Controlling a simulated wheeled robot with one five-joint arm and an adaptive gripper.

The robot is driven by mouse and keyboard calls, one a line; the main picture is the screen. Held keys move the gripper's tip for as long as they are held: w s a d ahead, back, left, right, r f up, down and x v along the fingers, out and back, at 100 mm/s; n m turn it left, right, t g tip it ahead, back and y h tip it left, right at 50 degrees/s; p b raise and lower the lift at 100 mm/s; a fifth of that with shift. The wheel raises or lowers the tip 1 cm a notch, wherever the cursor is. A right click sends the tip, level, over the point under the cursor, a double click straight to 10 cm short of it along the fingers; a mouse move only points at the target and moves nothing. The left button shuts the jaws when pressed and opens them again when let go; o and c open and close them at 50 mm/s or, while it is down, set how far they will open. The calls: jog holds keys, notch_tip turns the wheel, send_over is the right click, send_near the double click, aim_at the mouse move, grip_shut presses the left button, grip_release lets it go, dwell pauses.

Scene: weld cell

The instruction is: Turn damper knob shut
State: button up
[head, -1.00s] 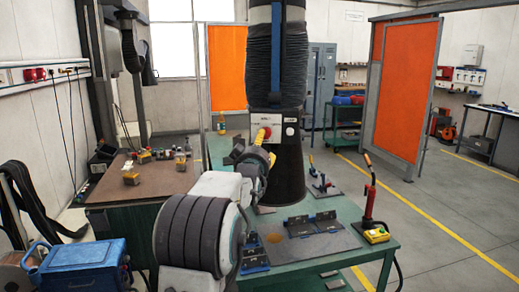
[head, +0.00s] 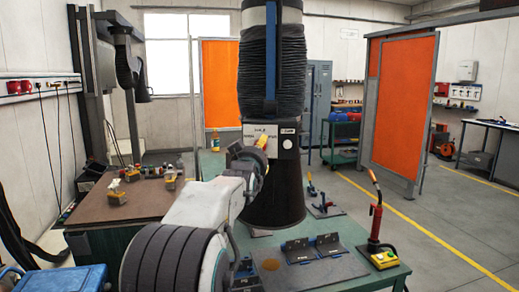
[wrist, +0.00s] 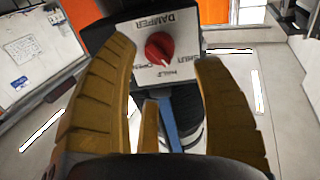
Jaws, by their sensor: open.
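The red damper knob (wrist: 158,46) shows in the wrist view on a pale plate (wrist: 133,42) lettered DAMPER, OPEN, HALF and SHUT. The picture is turned, with SHUT at the knob's right and OPEN at its lower left. I cannot tell exactly where the knob points. My gripper (wrist: 165,65) is open, its yellow fingers at either side of the knob and apart from it. In the head view the plate (head: 287,128) sits on the black extraction hood, and my gripper (head: 262,139) is in front of it, hiding the knob.
A green table (head: 345,275) stands below the hood (head: 277,200) with black angle fixtures (head: 313,247) on it. A brown-topped bench (head: 90,215) is at left.

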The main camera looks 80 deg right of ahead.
jog(key=shift+d+p, duration=1.05)
jog(key=shift+d, duration=1.8)
